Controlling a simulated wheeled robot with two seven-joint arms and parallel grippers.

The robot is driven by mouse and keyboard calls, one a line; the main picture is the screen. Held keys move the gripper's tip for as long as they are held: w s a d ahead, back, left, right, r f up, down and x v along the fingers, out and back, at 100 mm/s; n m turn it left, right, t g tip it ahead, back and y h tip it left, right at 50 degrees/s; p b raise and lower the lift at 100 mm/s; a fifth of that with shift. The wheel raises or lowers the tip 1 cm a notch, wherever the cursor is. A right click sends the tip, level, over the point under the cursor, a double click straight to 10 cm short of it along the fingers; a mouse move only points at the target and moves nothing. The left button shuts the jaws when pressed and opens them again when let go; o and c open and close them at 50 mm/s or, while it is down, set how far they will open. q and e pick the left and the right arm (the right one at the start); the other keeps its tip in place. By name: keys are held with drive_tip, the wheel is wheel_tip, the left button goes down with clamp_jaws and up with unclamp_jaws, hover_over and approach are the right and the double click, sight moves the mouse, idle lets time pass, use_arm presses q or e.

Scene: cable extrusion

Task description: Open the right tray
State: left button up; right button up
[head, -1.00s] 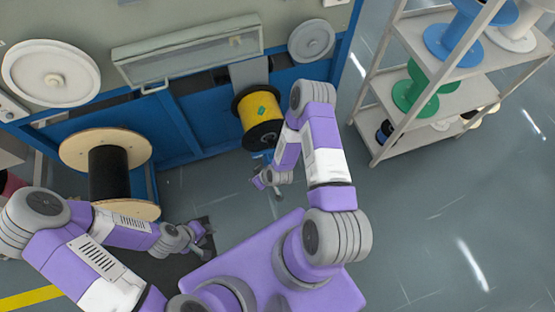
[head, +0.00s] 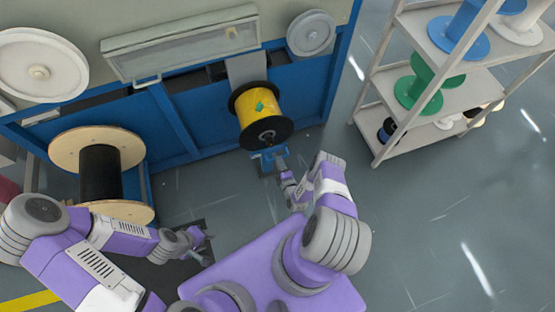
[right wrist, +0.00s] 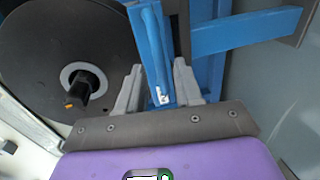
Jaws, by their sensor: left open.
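The right tray is the blue frame (head: 268,157) under the yellow spool (head: 258,104), low at the front of the blue machine. My right gripper (head: 281,160) is down at this frame in the head view. In the right wrist view, the right gripper's fingers (right wrist: 158,82) are on either side of a blue upright bar (right wrist: 152,48). I cannot tell whether they press on it. The spool's dark flange (right wrist: 65,40) stands left of the fingers. My left gripper (head: 205,245) is open and empty, low near the floor, in front of the wooden-flanged black spool (head: 99,175).
The blue machine (head: 190,120) runs across the back. A grey shelf rack (head: 480,85) with blue, green and white spools stands at the right. The floor (head: 430,220) between my body and the rack is clear.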

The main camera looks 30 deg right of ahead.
drive_tip(key=b+x, duration=0.1)
drive_tip(key=x, duration=0.3)
clamp_jaws()
